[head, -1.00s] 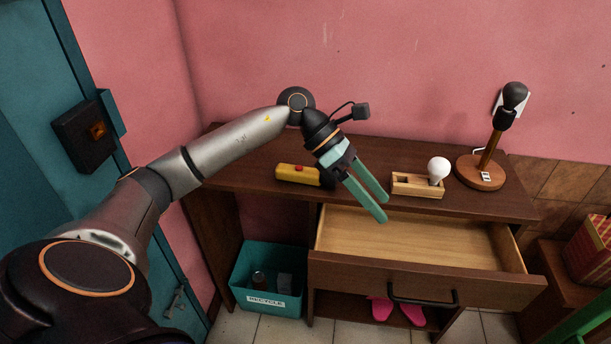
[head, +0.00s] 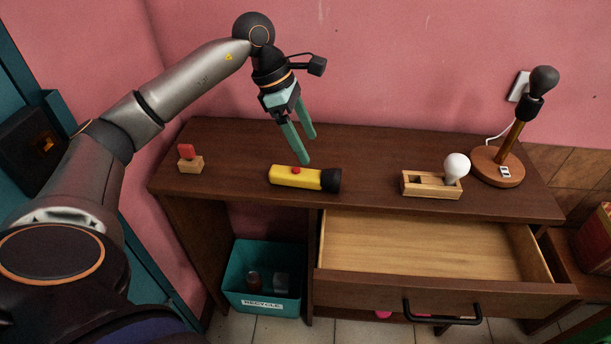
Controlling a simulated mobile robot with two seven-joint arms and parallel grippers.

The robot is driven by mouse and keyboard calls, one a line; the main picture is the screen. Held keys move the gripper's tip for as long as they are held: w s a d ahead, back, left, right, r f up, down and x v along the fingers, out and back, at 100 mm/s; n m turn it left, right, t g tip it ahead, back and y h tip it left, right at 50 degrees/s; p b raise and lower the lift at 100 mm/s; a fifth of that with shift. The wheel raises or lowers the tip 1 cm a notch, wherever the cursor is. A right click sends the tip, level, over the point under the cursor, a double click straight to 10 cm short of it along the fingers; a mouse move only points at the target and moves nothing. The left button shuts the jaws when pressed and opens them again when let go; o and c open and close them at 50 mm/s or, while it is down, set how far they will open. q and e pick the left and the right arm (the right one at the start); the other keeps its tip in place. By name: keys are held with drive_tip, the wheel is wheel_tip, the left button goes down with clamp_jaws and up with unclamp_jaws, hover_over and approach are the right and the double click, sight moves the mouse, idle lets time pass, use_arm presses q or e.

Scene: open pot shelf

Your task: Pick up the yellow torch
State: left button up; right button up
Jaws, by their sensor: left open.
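The yellow torch (head: 295,177) lies on its side on the dark wooden desk top, near the front edge. It has a red button on top and a black head pointing right. My left gripper (head: 309,150) is open and empty, fingers pointing down. In the picture its fingertips are just above and behind the torch, apart from it. My right gripper is not in view.
A wooden holder (head: 420,185) with a white bulb (head: 456,165) and a lamp (head: 498,166) stand to the right. A small block with a red top (head: 189,160) is at the left. The drawer (head: 430,245) is open below; a teal recycling bin (head: 235,290) stands on the floor.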

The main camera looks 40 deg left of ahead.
sight(320, 174)
use_arm(q)
drive_tip(key=x, duration=0.9)
drive_tip(key=shift+s+d, duration=0.1)
drive_tip(key=shift+s, duration=0.15)
drive_tip(key=shift+c, duration=0.2)
clamp_jaws()
